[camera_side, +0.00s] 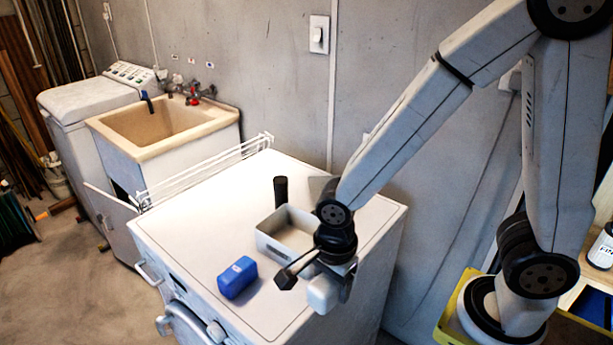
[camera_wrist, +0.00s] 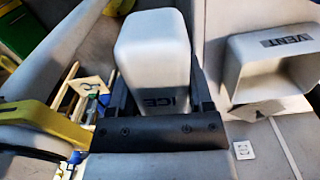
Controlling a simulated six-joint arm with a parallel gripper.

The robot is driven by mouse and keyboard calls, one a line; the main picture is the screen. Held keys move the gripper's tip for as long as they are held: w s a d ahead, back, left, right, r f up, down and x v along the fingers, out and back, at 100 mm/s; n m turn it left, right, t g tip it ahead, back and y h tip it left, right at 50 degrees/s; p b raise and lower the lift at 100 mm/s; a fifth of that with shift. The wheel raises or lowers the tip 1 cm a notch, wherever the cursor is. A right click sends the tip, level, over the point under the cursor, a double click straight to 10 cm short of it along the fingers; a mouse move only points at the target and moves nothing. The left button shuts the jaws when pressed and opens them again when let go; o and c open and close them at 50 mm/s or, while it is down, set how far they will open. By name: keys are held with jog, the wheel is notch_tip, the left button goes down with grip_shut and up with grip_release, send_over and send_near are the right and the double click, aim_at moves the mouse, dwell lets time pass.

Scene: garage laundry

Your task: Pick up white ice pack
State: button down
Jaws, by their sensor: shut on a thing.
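The white ice pack (camera_side: 322,294) is a rounded white block held in my gripper (camera_side: 317,281), near the right front part of the white machine top (camera_side: 190,225). The wrist view shows the pack (camera_wrist: 153,58) large between the two dark fingers of my gripper (camera_wrist: 158,88), with the dark letters "ICE" on its near face. The fingers press on its two sides. In the side view my gripper hides part of the pack. I cannot tell for sure how high it is above the machine top.
A grey open box (camera_side: 270,246), marked "VENT" in the wrist view (camera_wrist: 240,72), stands just behind my gripper. A blue block (camera_side: 238,277) lies to the left. A black cylinder (camera_side: 281,192) stands further back. A white wire rail (camera_side: 205,170) edges the far left side.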

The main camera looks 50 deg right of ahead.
jog(key=shift+s+d+r, duration=0.2)
jog(key=shift+s+r, duration=0.1)
jog(key=shift+s, duration=0.4)
jog(key=shift+w, duration=0.1)
jog(key=shift+w+d, duration=0.25)
jog(key=shift+d, duration=0.05)
jog(key=w+d+n, duration=0.1)
jog(key=w+d, duration=0.6)
jog(key=d, duration=0.4)
jog(key=shift+d+r+n, duration=0.3)
jog(key=shift+r, duration=0.15)
